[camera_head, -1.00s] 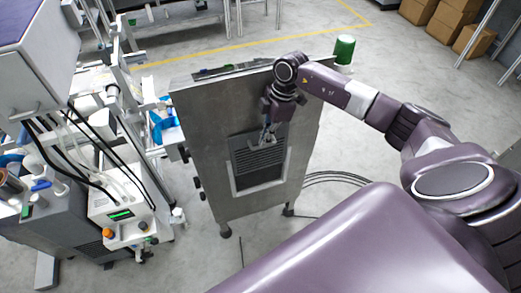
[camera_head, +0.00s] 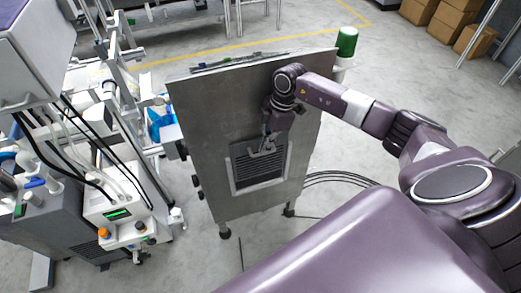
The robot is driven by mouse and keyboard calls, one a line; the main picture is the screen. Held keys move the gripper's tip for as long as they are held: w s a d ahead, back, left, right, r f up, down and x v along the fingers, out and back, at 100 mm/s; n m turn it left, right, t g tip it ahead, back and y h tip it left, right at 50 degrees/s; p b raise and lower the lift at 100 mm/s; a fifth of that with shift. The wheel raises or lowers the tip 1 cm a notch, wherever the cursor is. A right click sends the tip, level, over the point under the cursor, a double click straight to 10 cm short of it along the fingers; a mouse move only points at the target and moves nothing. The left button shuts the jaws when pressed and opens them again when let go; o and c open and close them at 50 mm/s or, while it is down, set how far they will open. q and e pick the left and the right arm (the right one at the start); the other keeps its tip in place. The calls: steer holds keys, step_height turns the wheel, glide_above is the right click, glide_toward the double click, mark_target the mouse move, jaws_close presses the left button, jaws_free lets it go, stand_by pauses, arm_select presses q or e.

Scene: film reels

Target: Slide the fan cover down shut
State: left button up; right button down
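The fan cover (camera_head: 258,170) is a dark slatted panel on the front of a grey metal cabinet (camera_head: 220,120). It sits within a pale frame (camera_head: 233,178), which shows along its sides and bottom edge. My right gripper (camera_head: 264,146) reaches down from above to the cover's top edge, by a small grey handle. The fingers are small and dark here, and I cannot tell whether they are closed on the handle. My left gripper is out of view.
A bench machine with hoses and a white control box (camera_head: 118,215) stands close on the left. A green-topped cylinder (camera_head: 346,42) stands by the cabinet's back right corner. Black cables (camera_head: 340,177) lie on the floor at right. Cardboard boxes (camera_head: 450,22) stand far back.

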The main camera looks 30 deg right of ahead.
steer(key=b, duration=0.5)
glide_above(265, 164)
steer(key=s+a, duration=0.3)
steer(key=s, duration=0.1)
steer(key=shift+f, duration=4.6)
steer(key=p+v, duration=0.2)
steer(key=v, duration=0.1)
steer(key=p+v, duration=0.6)
steer(key=shift+w+a+r, duration=0.3)
steer(key=shift+w, duration=0.05)
steer(key=shift+f, duration=0.1)
